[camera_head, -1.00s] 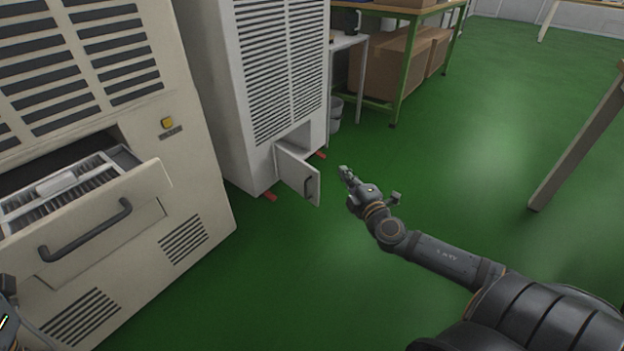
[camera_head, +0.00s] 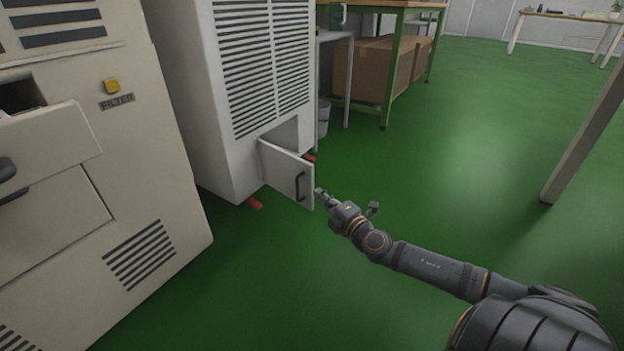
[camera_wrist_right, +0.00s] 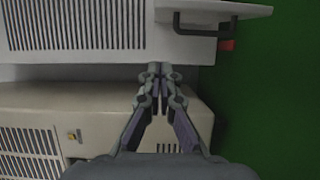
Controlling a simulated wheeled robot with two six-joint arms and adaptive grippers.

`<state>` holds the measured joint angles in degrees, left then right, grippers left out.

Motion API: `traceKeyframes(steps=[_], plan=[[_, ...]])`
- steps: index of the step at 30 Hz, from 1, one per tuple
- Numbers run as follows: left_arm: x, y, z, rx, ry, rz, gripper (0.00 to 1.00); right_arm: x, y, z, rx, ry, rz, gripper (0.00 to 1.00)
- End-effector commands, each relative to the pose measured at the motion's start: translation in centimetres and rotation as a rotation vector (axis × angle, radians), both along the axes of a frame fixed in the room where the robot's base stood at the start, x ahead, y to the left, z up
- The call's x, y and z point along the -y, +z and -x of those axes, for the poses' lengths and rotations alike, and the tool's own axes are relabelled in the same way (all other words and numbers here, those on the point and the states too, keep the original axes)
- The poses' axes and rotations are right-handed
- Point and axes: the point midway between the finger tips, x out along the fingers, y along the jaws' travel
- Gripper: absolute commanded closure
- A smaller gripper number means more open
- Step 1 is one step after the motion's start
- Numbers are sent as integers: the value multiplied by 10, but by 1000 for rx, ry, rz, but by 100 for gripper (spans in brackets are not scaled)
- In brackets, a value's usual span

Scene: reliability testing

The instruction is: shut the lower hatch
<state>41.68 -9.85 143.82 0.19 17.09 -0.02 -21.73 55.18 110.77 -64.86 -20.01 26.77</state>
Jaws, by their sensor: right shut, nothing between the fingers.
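The lower hatch (camera_head: 284,172) is a small white door low on the grey-white louvred cabinet (camera_head: 235,90). It stands swung open, with a dark bar handle (camera_head: 300,186) on its face. In the right wrist view the hatch (camera_wrist_right: 222,10) shows at the top with its handle (camera_wrist_right: 204,28). My right gripper (camera_head: 319,192) is shut and empty. In the head view it appears close to the hatch's free edge; I cannot tell whether it touches. In the right wrist view the fingertips (camera_wrist_right: 159,68) meet, with the hatch beyond them. My left gripper is not in view.
A beige machine (camera_head: 150,190) with a pulled-out drawer (camera_head: 50,150) stands at the left. A green-framed bench (camera_head: 388,80) with cardboard boxes (camera_head: 362,70) stands behind. A white bin (camera_head: 323,118) is beside the cabinet.

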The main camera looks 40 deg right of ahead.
Motion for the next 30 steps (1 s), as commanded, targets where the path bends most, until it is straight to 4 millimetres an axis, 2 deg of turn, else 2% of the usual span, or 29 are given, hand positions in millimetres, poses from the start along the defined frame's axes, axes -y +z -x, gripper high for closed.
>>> traceKeyframes(steps=[3,8,12,16,18,21,25,30], plan=[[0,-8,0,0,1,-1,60,0,0,-17,10,0,-10,100],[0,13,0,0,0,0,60,0,7,-43,9,-1,-15,100],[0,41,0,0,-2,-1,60,-1,12,-70,8,1,-15,100],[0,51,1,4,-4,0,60,-1,7,-96,6,3,-10,100],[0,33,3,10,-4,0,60,14,-4,-96,4,4,2,100],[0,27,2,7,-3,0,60,27,-3,-99,4,4,0,100],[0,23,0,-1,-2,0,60,36,-1,-101,4,4,-1,100],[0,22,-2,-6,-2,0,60,39,0,-102,4,4,-2,100]])
